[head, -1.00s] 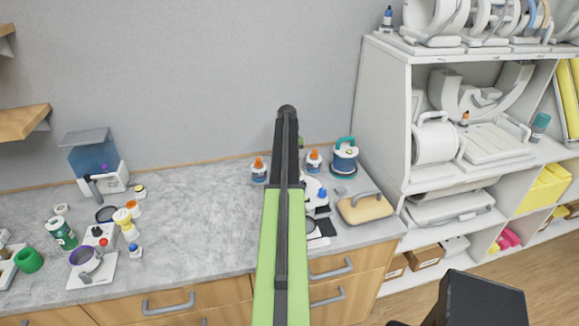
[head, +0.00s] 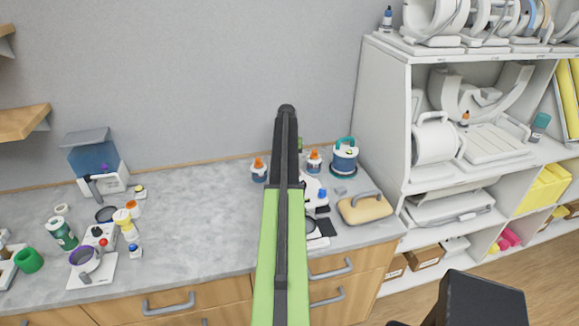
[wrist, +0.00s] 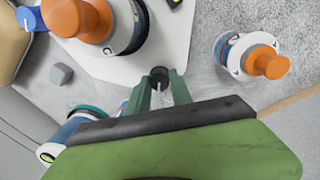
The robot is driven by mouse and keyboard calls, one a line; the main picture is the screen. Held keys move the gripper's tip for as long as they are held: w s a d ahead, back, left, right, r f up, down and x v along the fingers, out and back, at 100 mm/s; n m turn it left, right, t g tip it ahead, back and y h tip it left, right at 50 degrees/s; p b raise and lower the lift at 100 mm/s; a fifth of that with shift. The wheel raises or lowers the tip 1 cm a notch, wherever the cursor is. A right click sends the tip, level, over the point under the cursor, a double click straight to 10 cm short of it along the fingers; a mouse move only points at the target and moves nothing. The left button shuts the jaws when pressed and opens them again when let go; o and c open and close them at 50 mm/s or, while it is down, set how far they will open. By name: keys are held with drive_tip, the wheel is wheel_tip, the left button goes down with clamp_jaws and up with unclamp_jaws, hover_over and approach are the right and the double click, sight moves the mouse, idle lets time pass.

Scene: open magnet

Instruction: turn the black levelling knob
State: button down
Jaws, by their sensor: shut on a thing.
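The black levelling knob (wrist: 159,74) is small and dark and sits at the edge of a white instrument base in the wrist view. My gripper (wrist: 160,86) has green fingers, shut on the knob from both sides. The fingers hide part of the knob. The white instrument base (wrist: 174,40) carries a large orange knob (wrist: 82,18) and a blue knob (wrist: 22,18). In the head view, the white instrument (head: 311,190) stands on the right part of the counter. My arm covers part of it and hides the gripper and the black knob there.
An orange-topped bottle (wrist: 262,62) stands apart from the base. The counter's middle (head: 195,220) is clear.

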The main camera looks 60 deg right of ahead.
idle(0.4)
drive_tip(key=c, duration=1.1)
unclamp_jaws()
drive_tip(key=shift+c, duration=0.2)
drive_tip(key=shift+r, duration=0.1)
wheel_tip(320, 180, up, 17)
drive_tip(key=p, duration=1.7)
drive_tip(key=shift+w, duration=0.45)
